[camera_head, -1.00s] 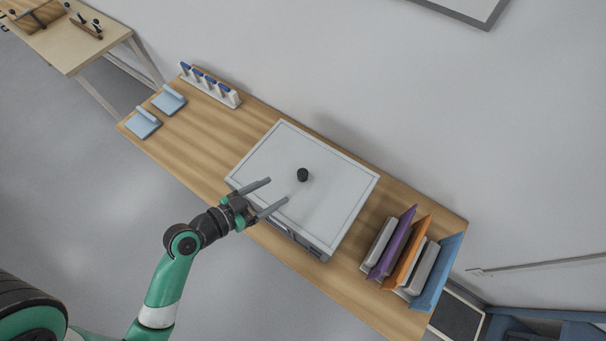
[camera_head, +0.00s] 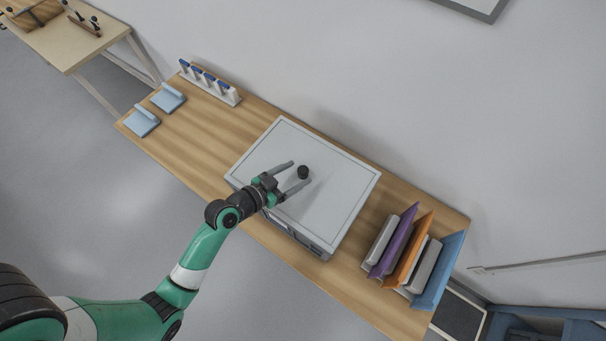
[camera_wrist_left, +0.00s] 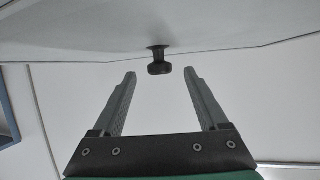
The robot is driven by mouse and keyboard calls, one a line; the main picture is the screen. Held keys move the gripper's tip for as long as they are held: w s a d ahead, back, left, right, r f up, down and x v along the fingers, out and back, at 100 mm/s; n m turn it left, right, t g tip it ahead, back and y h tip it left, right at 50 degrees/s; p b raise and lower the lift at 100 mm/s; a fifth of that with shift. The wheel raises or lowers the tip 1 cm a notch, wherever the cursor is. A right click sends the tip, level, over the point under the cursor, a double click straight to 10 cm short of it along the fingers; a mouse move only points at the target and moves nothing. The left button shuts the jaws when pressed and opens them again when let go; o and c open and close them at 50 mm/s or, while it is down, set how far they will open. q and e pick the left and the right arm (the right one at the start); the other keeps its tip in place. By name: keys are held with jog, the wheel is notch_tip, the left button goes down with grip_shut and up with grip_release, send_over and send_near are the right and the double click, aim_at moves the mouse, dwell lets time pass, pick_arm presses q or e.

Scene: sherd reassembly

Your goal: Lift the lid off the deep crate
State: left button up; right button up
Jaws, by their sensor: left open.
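The deep crate (camera_head: 296,240) stands on the wooden table with its pale grey lid (camera_head: 330,205) on top. A black knob (camera_head: 303,171) stands up from the middle of the lid. My left gripper (camera_head: 299,174) is open above the lid, its two fingers pointing toward the knob. In the left wrist view the knob (camera_wrist_left: 159,62) is just beyond the open fingertips (camera_wrist_left: 160,74), roughly centred between them, with nothing held. The lid's surface (camera_wrist_left: 80,30) fills the top of that view. My right gripper is not in view.
The wooden table (camera_head: 200,140) has bare room left of the crate. Upright coloured panels and grey pieces in a rack (camera_head: 405,255) stand to its right.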

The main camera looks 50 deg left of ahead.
pick_arm(q)
jog(key=shift+x, duration=1)
jog(key=shift+s, duration=0.1)
grip_shut()
